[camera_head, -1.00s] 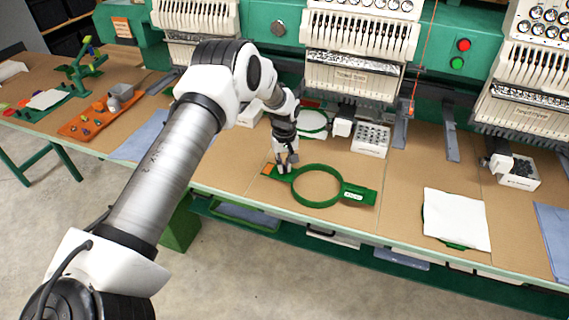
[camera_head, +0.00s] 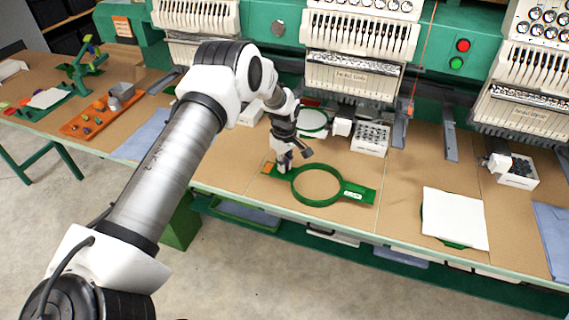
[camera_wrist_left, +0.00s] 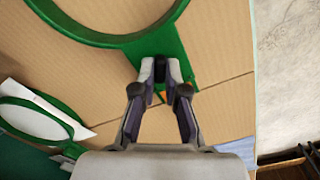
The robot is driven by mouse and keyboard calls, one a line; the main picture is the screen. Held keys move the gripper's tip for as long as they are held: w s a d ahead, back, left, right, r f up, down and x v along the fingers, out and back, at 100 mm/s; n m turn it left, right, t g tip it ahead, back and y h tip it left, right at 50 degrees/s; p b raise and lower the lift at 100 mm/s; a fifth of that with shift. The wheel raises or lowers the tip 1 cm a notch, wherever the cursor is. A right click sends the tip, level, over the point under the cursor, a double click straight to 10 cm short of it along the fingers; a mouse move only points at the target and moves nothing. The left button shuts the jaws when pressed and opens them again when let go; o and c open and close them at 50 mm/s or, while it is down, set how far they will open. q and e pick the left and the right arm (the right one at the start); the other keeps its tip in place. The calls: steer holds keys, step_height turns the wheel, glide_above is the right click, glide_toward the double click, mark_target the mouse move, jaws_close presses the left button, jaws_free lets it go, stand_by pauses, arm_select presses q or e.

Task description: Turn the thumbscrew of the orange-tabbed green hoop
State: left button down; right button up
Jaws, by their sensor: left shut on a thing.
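The green hoop (camera_head: 316,205) lies flat on the brown tabletop, its orange tab (camera_head: 267,168) at the left end and a white-labelled green bracket (camera_head: 359,195) at the right. In the left wrist view part of the hoop ring (camera_wrist_left: 105,40) and its green bracket (camera_wrist_left: 178,45) show. My left gripper (camera_head: 284,165) points down at the orange-tabbed end. In the left wrist view its fingertips (camera_wrist_left: 160,68) are shut on a small dark thumbscrew (camera_wrist_left: 160,70), mostly hidden between them. My right gripper is out of view.
A white cloth on a green hoop (camera_head: 456,218) lies to the right. Another hoop with white fabric (camera_head: 313,122) lies behind. A bobbin box (camera_head: 370,139) and embroidery machine heads (camera_head: 350,75) stand at the back. The table's front edge (camera_head: 300,219) is close to the hoop.

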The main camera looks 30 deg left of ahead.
arm_select(q)
steer(key=shift+f, duration=0.1)
steer(key=c, duration=1.2)
jaws_free()
steer(key=shift+a, duration=0.1)
step_height(320, 180, up, 12)
steer(key=shift+f, duration=0.1)
